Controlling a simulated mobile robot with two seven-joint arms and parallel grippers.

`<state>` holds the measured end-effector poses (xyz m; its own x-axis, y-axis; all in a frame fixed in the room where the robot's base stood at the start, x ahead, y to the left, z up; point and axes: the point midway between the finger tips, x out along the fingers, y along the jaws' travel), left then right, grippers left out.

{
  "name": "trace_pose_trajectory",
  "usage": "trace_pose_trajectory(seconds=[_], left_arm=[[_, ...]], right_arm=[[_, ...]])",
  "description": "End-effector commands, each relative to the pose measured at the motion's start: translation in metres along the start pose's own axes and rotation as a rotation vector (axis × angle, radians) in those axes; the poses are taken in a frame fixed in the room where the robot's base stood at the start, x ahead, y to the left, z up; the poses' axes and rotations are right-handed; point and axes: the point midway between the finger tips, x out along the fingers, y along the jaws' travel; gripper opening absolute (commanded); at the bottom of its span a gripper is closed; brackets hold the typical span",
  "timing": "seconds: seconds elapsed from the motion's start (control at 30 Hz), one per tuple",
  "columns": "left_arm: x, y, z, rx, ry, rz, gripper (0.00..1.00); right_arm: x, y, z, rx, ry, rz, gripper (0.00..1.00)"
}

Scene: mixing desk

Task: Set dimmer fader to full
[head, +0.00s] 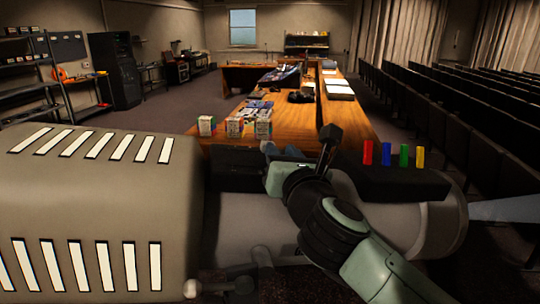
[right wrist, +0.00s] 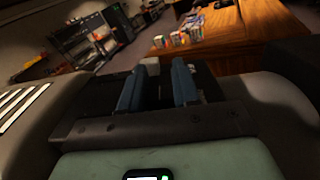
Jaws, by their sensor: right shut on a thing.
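A long black fader box (head: 400,182) lies across the middle and right of the head view. Red (head: 368,153), blue (head: 386,153), green (head: 404,155) and yellow (head: 420,157) upright caps stand on its right part. My right gripper (head: 281,150) is over the left part of the box, with its blue fingers pointing away. In the right wrist view, the fingers (right wrist: 157,88) are slightly apart, with a small pale grey cap (right wrist: 152,67) between their far ends. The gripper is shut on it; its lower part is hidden. Which cap is the dimmer fader carries no readable label. My left gripper is not in view.
A big beige vented housing (head: 100,200) fills the left foreground. A grey cylinder (head: 435,230) lies below the box. Behind is a wooden table (head: 300,130) with small colourful boxes (head: 235,127). Rows of dark seats (head: 450,110) stand at right.

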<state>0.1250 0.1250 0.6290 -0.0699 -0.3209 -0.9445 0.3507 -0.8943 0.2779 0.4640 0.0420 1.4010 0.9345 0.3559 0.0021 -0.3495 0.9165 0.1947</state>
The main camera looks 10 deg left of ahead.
Motion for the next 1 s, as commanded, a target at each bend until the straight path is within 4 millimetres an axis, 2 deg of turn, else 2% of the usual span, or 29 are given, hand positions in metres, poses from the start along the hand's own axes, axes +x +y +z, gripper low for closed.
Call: trace_pose_trajectory(seconds=[0.13,0.17,0.2,0.23,0.53,0.67,1.0], left_arm=[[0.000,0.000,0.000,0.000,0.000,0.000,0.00],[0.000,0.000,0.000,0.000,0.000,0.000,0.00],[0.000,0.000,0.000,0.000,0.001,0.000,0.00],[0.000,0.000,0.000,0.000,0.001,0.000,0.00],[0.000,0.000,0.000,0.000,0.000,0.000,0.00],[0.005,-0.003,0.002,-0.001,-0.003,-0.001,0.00],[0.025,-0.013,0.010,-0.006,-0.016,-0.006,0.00]], right_arm=[[0.001,-0.003,-0.001,-0.003,0.002,-0.010,0.00],[0.001,-0.004,-0.001,-0.003,0.002,-0.010,0.34],[0.001,-0.004,-0.001,-0.003,0.002,-0.010,0.47],[0.001,-0.003,-0.001,-0.002,0.002,-0.010,0.53],[0.000,-0.002,0.000,-0.002,0.001,-0.006,0.53],[-0.011,-0.002,-0.001,-0.001,0.000,-0.006,0.53],[-0.085,-0.003,-0.001,-0.004,-0.002,-0.009,0.53]])
